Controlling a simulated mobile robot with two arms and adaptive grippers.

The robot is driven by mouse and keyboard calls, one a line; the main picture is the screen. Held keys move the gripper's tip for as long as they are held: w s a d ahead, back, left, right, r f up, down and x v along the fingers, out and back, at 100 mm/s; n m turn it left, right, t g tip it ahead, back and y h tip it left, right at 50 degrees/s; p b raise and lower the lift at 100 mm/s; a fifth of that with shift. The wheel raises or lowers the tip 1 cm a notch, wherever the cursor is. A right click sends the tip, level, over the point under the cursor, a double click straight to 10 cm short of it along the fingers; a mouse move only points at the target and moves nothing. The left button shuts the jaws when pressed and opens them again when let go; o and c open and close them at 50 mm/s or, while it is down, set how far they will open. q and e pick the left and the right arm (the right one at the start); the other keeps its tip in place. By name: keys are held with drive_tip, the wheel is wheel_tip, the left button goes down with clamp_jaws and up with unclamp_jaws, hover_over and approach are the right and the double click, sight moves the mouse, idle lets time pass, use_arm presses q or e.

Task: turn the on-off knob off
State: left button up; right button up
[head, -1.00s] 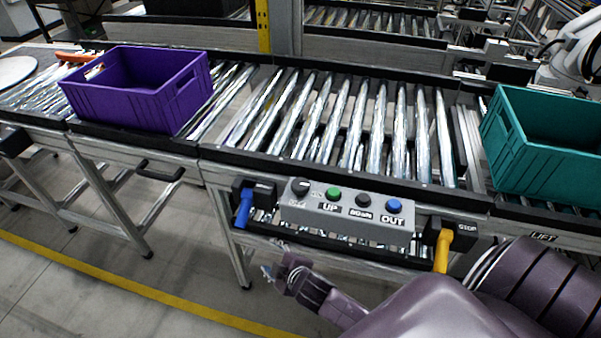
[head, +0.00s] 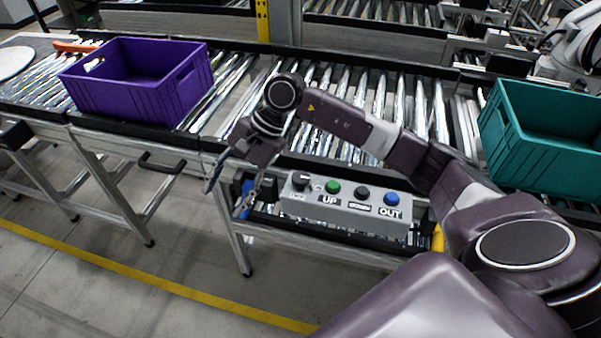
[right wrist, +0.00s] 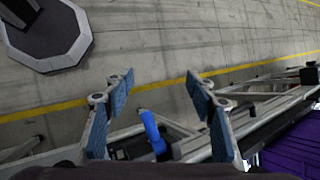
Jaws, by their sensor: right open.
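The on-off knob is the black round knob (head: 301,180) at the left end of the grey control box (head: 345,206) on the front of the conveyor. My right gripper (head: 232,188) hangs just left of the box, fingers pointing down, in front of the conveyor edge. Its jaws are open and empty, apart from the knob. In the right wrist view the two blue-padded fingers (right wrist: 160,88) are spread, and a blue lever (right wrist: 152,130) shows between and below them. The knob does not show in that view. My left gripper is not in view.
The blue lever (head: 246,194) is close behind my right fingers. Green (head: 333,187), black and blue buttons sit right of the knob. A yellow lever (head: 437,238) is at the right. A purple crate (head: 140,84) and a teal crate (head: 540,140) stand on the rollers.

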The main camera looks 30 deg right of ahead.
sight(301, 177)
drive_tip(key=d+h, duration=0.2)
drive_tip(key=d, duration=0.4)
drive_tip(key=d+r+n+h, duration=0.1)
drive_tip(key=d+h, duration=0.1)
drive_tip(key=d, duration=0.4)
drive_tip(key=d+r+h, duration=0.1)
drive_tip(key=d+h, duration=0.2)
drive_tip(key=d, duration=0.4)
drive_tip(key=shift+s+r+n+g, duration=0.1)
drive_tip(key=shift+s+n+g, duration=0.1)
drive_tip(key=shift+n+g, duration=0.2)
wheel_tip(301, 177, down, 6)
drive_tip(key=shift+d+r+p, duration=0.1)
drive_tip(key=shift+p, duration=1)
drive_tip(key=shift+f, duration=0.85)
drive_tip(key=c, duration=1.2)
